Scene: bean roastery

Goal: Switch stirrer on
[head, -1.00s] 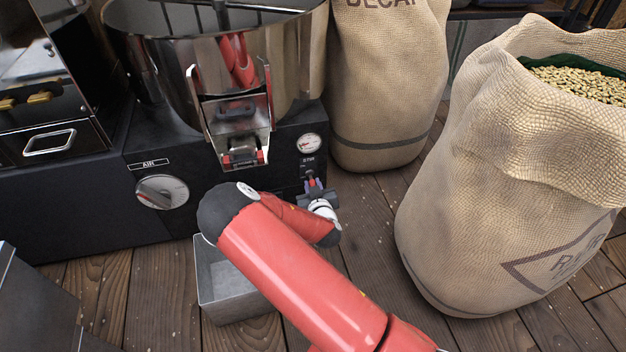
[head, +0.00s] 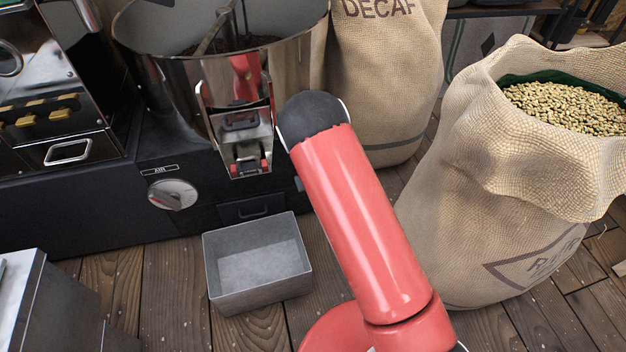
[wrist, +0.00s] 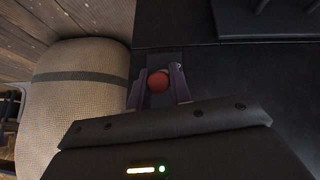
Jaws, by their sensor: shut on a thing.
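In the wrist view my gripper (wrist: 157,80) is shut on a round red knob (wrist: 158,82), held between its two fingers close to the dark machine face. In the head view my red arm hides the gripper, the knob and the small panel right of the chute. The steel drum (head: 178,82) stands on the black machine, with a metal stirrer bar (head: 212,33) slanting inside it above dark contents. Whether the bar is turning cannot be told from this moment alone.
A grey metal bin (head: 255,302) stands on the floor below the chute (head: 243,148). The AIR dial (head: 172,194) is at left. A DECAF sack (head: 385,85) and an open sack of beans (head: 500,200) stand at right. Plank floor lies free around the bin.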

